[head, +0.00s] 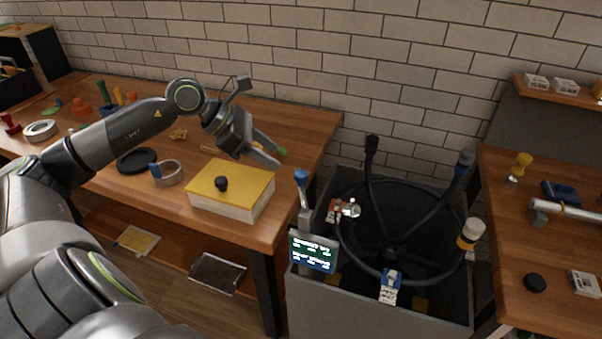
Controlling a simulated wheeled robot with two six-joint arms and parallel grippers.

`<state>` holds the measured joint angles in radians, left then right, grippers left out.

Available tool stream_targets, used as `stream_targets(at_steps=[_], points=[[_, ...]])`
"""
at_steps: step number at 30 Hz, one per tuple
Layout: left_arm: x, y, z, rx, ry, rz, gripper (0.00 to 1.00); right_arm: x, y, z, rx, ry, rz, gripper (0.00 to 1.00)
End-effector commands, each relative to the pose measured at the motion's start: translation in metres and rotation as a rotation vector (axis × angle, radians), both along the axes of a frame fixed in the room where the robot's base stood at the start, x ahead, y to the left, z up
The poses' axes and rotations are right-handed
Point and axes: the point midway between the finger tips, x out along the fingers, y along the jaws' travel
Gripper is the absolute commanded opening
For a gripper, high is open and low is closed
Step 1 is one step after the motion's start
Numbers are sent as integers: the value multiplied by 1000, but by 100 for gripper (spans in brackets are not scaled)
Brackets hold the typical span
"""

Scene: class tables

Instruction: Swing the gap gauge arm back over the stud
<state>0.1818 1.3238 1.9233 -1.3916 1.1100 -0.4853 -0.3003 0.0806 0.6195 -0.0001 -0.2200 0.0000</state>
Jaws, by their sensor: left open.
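A grey open-topped box (345,292) stands between two tables. Inside it is a black ring frame (397,278) with upright and slanted posts, and small red-brown and silver parts (343,210) sit at the ring's left side. A blue-topped lever (302,186) rises at the box's left edge, above a small lit display (313,251). I cannot tell for certain which part is the gap gauge arm or which is the stud. My left gripper (270,156) is open and empty above the left table, left of the box and apart from it. My right gripper is out of view.
The left table (290,120) holds a yellow-covered book (232,186) with a black knob on it, a tape roll (166,173) and a black dish (137,160). A brick wall stands behind.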

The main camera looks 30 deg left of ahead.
Motion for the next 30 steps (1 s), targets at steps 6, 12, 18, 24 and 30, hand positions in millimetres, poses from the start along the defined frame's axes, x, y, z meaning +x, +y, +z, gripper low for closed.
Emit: stream_targets(at_steps=[6, 12, 18, 24, 30], points=[[10, -13, -13, -6, -1, -1, 47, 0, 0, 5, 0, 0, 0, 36], [20, -24, -28, -6, -1, -1, 47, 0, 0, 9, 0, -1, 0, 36], [31, -36, -44, -7, 0, 0, 47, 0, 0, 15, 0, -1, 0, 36], [41, -46, -59, -5, 0, 1, 47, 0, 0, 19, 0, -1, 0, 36], [47, -52, -68, -1, 0, 1, 47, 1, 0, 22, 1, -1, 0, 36]])
